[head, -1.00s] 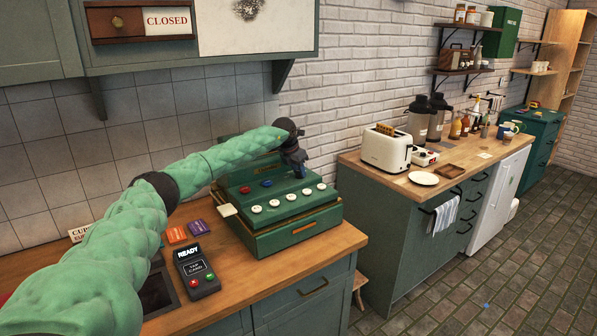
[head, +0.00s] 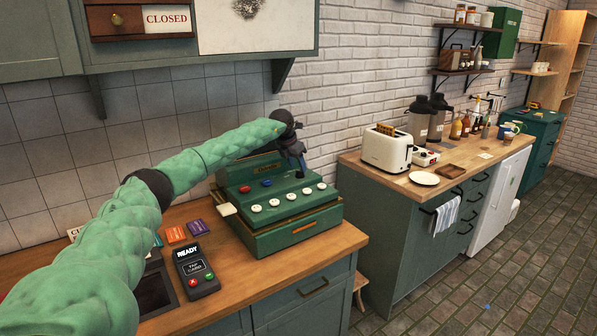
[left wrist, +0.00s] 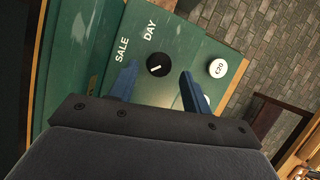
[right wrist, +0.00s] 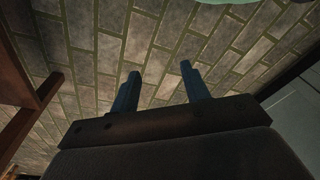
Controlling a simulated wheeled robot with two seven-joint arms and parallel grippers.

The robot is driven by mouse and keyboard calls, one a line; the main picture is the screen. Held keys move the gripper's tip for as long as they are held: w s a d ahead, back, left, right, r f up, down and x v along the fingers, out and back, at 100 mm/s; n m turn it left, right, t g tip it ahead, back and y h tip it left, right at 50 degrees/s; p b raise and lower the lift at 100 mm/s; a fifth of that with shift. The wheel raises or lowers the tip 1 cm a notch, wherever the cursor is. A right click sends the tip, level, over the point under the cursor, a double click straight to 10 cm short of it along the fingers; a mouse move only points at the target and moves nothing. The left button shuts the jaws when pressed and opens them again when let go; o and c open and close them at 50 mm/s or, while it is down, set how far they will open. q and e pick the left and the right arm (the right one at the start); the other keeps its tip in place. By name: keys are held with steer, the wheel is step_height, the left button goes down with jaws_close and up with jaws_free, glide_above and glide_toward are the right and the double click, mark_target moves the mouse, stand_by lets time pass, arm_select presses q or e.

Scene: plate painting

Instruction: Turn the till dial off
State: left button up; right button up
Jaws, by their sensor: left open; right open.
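The green till (head: 285,215) stands on the left wooden counter with a row of white round keys and blue and red keys. Its dial (left wrist: 159,65) is a small black knob with a white pointer line on the till's green face, near the words SALE and DAY. No OFF label shows. My left gripper (head: 299,168) is at the till's upper right and hides the dial in the head view. In the left wrist view its blue fingers (left wrist: 158,75) are open, one to each side of the dial, with gaps. My right gripper (right wrist: 159,78) is open and empty, above the brick floor.
A card reader (head: 196,270) reading READY and orange and purple cards (head: 175,234) lie left of the till. A white £20 key (left wrist: 217,68) is close to the right finger. A second counter with a toaster (head: 387,148) stands to the right, across a gap.

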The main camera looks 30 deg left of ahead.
arm_select(q)
steer(key=shift+b+v, duration=0.7)
steer(key=shift+v, duration=1.8)
arm_select(e)
steer(key=shift+w+a+r, duration=0.15)
steer(key=shift+r, duration=0.75)
steer(key=shift+w+a+r, duration=0.15)
steer(key=shift+a+r, duration=0.05)
steer(key=shift+r, duration=0.65)
steer(key=shift+w+a+r, duration=0.15)
steer(key=shift+r, duration=0.75)
